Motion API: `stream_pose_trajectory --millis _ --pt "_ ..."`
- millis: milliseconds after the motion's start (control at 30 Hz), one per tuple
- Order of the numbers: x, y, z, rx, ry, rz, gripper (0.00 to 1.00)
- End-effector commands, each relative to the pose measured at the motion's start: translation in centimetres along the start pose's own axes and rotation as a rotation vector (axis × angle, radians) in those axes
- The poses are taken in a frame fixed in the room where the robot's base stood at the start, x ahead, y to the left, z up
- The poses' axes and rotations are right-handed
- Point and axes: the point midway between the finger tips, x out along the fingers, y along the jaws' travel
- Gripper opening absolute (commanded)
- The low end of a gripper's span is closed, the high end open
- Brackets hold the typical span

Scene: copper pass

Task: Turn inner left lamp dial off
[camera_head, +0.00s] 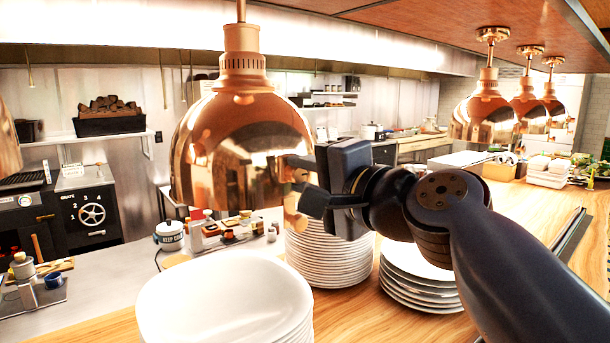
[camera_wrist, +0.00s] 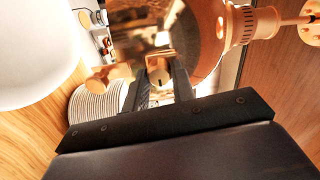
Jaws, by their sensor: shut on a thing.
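A large copper dome lamp (camera_head: 240,140) hangs in the left middle of the head view, and part of it shows at the top of the wrist view (camera_wrist: 200,45). A small copper-coloured dial (camera_wrist: 158,72) with a dark mark sits at the lamp's lower side. My gripper (camera_head: 300,180) reaches in from the right at the lamp's lower right edge. In the wrist view, its fingers (camera_wrist: 160,88) are on either side of the dial, shut on it. In the head view the fingers partly hide the dial. Another copper-coloured piece (camera_wrist: 105,78) shows left of the fingers; I cannot tell what it is.
Large white bowls (camera_head: 225,295) and a plate stack (camera_head: 325,258) stand below the lamp. More plates (camera_head: 420,285) stand under my arm on the wooden counter. Several other copper lamps (camera_head: 484,115) hang at the upper right. A counter with small jars is behind.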

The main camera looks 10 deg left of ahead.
Motion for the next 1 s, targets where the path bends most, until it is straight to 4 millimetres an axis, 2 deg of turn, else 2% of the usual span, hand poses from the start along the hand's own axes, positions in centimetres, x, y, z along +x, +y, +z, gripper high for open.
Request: stream_pose_trajectory --millis 100,133,367,633,733,867,1000 --pt "0.0 0.1 -0.1 0.000 0.001 0.001 0.02" --pt "0.0 0.1 -0.1 0.000 0.001 0.001 0.26" --pt "0.0 0.1 0.0 -0.001 0.000 0.001 0.45" --pt "-0.1 0.1 0.0 -0.001 0.000 0.001 0.46" --pt "-0.7 0.1 -0.1 -0.001 0.002 -0.001 0.46" --pt "-2.6 0.2 -0.1 -0.002 0.005 -0.002 0.46" --pt "-5.7 0.2 -0.1 -0.004 0.007 -0.002 0.46"
